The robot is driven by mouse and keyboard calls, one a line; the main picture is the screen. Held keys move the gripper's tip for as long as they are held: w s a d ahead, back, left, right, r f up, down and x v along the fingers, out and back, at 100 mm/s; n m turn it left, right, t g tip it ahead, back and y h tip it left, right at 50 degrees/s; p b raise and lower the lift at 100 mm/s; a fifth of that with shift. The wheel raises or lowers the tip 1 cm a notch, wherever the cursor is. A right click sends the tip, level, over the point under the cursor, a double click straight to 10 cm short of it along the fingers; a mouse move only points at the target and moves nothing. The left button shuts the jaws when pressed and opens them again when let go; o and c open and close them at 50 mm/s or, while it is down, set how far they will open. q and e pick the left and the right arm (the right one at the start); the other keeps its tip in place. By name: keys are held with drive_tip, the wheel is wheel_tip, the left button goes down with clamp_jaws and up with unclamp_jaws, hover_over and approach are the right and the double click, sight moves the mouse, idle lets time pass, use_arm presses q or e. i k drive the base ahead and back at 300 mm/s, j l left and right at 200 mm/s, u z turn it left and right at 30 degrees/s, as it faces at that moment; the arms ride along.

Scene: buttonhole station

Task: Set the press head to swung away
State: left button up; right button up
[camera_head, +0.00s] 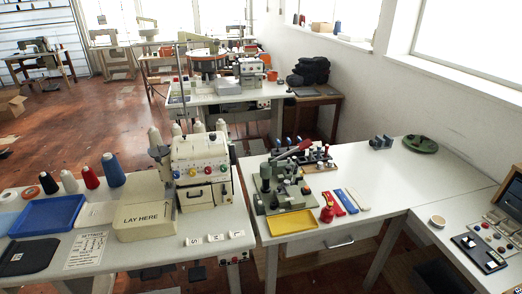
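A small dark green bench press (283,190) stands on the white table right of centre, behind a yellow tray (293,220). Neither of my grippers is in view.
A cream machine (203,170) and a box marked LAY HERE (145,215) stand on the left table, with a blue tray (47,215) and thread cones. The right table's middle is clear.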

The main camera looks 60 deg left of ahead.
sight(270, 168)
drive_tip(key=u, duration=1.95)
